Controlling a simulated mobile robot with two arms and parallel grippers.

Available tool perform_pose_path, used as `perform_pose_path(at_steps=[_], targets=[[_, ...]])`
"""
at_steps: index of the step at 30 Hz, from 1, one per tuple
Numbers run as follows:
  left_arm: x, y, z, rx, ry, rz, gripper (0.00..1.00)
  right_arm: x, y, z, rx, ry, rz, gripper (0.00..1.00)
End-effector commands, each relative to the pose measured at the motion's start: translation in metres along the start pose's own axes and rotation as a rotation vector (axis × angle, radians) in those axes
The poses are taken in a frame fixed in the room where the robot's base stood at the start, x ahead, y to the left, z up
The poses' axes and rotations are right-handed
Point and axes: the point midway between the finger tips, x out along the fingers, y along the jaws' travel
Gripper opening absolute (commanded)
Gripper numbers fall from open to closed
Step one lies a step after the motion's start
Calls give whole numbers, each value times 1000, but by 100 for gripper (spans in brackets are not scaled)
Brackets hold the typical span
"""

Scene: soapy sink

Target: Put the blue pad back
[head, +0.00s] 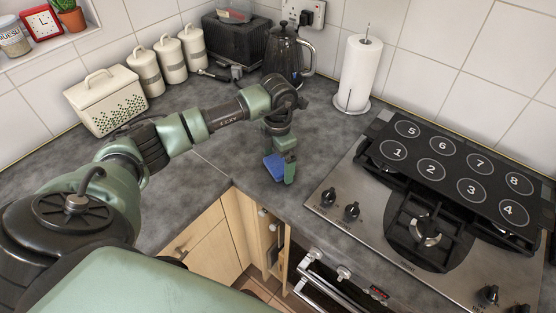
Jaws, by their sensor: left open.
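The blue pad (273,167) shows at the worktop corner, left of the hob and close to the front edge. My left gripper (282,169) points down right at it and is open. One green finger (290,173) stands just right of the pad. The other finger is not clearly seen, and I cannot tell whether the pad touches the fingers or lies flat on the worktop. My right gripper is not in view.
The hob (347,231) with a black numbered panel (452,172) is at the right. A paper towel roll (361,75), a black kettle (287,55), a toaster (234,42), white canisters (168,63) and a bread bin (110,100) line the back. Grey worktop (322,140) beside the gripper is clear.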

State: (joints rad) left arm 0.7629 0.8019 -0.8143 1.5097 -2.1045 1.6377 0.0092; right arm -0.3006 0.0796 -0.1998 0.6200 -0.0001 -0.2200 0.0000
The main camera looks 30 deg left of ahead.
Motion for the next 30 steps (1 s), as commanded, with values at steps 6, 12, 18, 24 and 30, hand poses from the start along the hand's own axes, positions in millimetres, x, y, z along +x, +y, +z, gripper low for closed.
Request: perform_pose_path(at_steps=[6,12,18,24,30], targets=[[-30,1,1,1,-5,4,100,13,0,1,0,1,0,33],[-75,1,1,0,-7,3,100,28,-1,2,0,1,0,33],[-108,0,1,1,-4,1,100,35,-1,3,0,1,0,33],[-122,0,0,0,-1,0,100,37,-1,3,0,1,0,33],[-122,0,0,0,-1,0,100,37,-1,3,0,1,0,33]])
